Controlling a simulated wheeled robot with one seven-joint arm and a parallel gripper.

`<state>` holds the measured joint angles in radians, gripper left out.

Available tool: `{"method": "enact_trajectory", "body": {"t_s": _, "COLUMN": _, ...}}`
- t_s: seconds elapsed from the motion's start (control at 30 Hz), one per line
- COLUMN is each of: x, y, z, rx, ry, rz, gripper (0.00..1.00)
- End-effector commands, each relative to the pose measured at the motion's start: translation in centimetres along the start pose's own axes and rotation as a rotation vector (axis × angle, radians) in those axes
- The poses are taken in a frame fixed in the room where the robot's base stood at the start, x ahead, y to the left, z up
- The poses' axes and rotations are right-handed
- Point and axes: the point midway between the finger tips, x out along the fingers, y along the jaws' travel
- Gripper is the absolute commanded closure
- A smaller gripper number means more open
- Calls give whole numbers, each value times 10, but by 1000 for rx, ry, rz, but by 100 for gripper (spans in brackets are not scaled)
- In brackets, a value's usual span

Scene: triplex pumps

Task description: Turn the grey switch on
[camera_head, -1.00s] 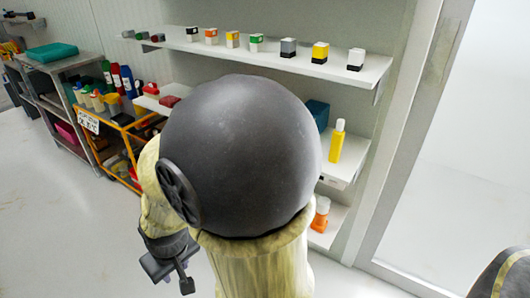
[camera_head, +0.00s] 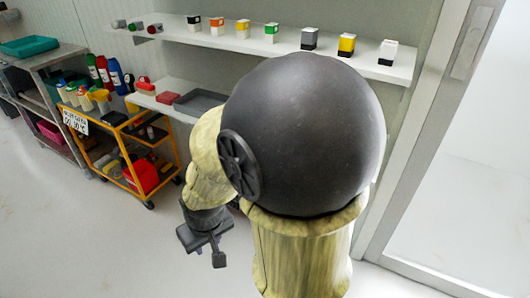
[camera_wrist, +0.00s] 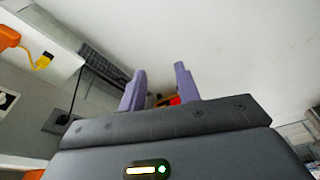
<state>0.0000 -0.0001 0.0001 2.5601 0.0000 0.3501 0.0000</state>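A small box with a grey top (camera_head: 310,38) stands in a row of similar boxes on the upper white shelf. It fits the grey switch by colour, but it is too small to tell whether it is on or off. My gripper (camera_head: 207,250) hangs low in front of my arm, left of its big dark round link, well below and away from the shelf row. In the wrist view my gripper's two purple fingers (camera_wrist: 160,88) are apart with nothing held between them. I cannot make out the grey box in the wrist view.
The upper white shelf (camera_head: 265,45) runs along the wall. An orange cart (camera_head: 135,183) with bottles stands left, beside a grey rack (camera_head: 40,68). A door frame (camera_head: 440,130) is at right. The floor (camera_head: 60,240) at left is clear.

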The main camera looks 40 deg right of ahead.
Motion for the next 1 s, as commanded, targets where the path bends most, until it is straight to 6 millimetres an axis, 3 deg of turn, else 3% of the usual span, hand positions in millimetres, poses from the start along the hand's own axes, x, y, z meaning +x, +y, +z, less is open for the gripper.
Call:
{"method": "enact_trajectory", "body": {"t_s": 0.13, "x": 2, "y": 0, "z": -6, "rx": 12, "ry": 12, "rz": -4, "gripper": 67}}
{"method": "enact_trajectory", "body": {"t_s": 0.23, "x": 11, "y": 0, "z": -23, "rx": 53, "ry": 51, "rz": -13, "gripper": 67}}
{"method": "enact_trajectory", "body": {"t_s": 0.47, "x": 53, "y": 15, "z": -111, "rx": 269, "ry": 272, "rz": -5, "gripper": 67}}
{"method": "enact_trajectory", "body": {"t_s": 0.6, "x": 84, "y": 44, "z": -164, "rx": 427, "ry": 438, "rz": 62, "gripper": 67}}
{"method": "enact_trajectory", "body": {"t_s": 0.73, "x": 110, "y": 80, "z": -200, "rx": 554, "ry": 591, "rz": 167, "gripper": 67}}
{"method": "enact_trajectory", "body": {"t_s": 0.9, "x": 140, "y": 134, "z": -224, "rx": 688, "ry": 783, "rz": 364, "gripper": 67}}
{"method": "enact_trajectory", "body": {"t_s": 1.0, "x": 153, "y": 166, "z": -226, "rx": 743, "ry": 890, "rz": 508, "gripper": 67}}
